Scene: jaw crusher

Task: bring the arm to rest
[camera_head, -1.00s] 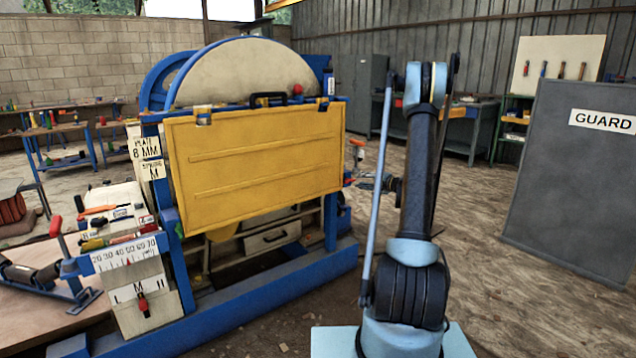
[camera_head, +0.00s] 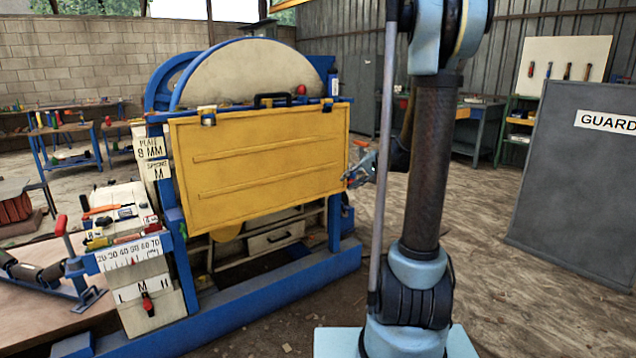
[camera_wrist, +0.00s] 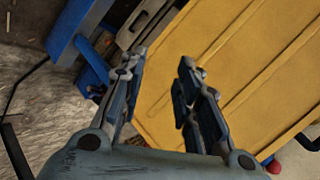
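My gripper (camera_wrist: 160,85) shows in the wrist view with its two fingers spread apart and nothing between them. In the head view my gripper (camera_head: 356,168) is at the right edge of the yellow guard panel (camera_head: 262,205), partly hidden behind my arm. My arm (camera_head: 425,170) stands upright in front of the machine, its upper joint near the top edge of the picture. In the wrist view the yellow panel (camera_wrist: 235,60) fills the upper right, beyond the fingers. I cannot tell whether the fingers touch it.
The jaw crusher's blue frame (camera_head: 335,215) stands close at the left. A grey GUARD board (camera_head: 580,185) stands at the right. Bare floor (camera_head: 490,240) lies between my arm and the board.

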